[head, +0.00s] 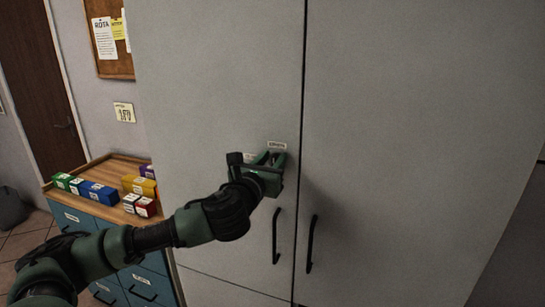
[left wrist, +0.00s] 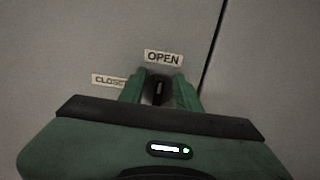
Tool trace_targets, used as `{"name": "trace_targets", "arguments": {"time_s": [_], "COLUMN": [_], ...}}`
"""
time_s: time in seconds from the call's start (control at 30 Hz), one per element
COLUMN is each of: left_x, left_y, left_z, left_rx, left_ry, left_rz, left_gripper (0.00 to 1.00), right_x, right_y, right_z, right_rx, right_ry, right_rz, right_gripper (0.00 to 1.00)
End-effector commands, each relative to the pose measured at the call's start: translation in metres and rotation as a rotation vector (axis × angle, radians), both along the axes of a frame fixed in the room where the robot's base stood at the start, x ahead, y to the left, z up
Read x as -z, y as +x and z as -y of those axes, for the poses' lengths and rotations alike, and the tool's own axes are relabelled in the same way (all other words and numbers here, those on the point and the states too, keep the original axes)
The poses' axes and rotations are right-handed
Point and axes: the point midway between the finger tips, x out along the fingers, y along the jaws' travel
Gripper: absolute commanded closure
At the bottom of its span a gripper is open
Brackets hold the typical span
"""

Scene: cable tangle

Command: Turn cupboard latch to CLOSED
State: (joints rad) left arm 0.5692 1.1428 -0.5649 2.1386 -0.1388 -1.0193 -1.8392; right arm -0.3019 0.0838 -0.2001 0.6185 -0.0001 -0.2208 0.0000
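The cupboard (head: 225,80) is tall and grey with two doors. Its latch (left wrist: 158,91) is small and black and sits on the left door. In the left wrist view the latch points up toward the OPEN label (left wrist: 163,57). The CLOSED label (left wrist: 109,80) is to its left, partly covered by a finger. My left gripper (left wrist: 159,88) has its fingers on both sides of the latch, with gaps showing between them and the handle. In the head view my left gripper (head: 268,159) is at the door and hides the latch. My right gripper is not in view.
Two black door handles (head: 277,237) (head: 312,243) hang below and right of my left gripper, either side of the door seam. A blue drawer unit (head: 75,222) with coloured boxes (head: 98,192) on its wooden top stands left of the cupboard.

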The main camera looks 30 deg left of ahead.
Motion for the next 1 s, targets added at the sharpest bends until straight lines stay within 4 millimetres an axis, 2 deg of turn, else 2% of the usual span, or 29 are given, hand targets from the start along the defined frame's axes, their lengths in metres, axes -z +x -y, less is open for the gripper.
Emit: {"name": "trace_targets", "arguments": {"time_s": [0.2,0.23,0.33,0.37,0.73,1.0], "left_x": [0.0003,0.0004,0.0004,0.0004,0.0012,0.0021], "left_y": [0.0007,0.0006,0.0006,0.0006,0.0003,-0.0003], "left_z": [-0.0001,0.0000,-0.0001,-0.0001,-0.0007,-0.0037], "left_rx": [0.000,0.000,0.000,0.000,0.000,-0.001], "left_ry": [0.000,0.000,0.000,0.000,-0.029,-0.173], "left_rz": [0.000,0.000,0.000,0.000,0.005,0.038], "left_gripper": [0.67,0.70,0.98,1.00,1.00,1.00], "right_x": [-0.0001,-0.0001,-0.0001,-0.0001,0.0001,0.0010], "right_y": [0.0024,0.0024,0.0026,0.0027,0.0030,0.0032], "right_z": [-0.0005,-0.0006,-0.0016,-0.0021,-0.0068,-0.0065], "right_rx": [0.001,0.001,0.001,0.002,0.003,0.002], "right_ry": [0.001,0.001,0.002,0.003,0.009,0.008], "right_rz": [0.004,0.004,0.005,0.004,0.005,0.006], "right_gripper": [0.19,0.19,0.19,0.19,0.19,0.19]}}
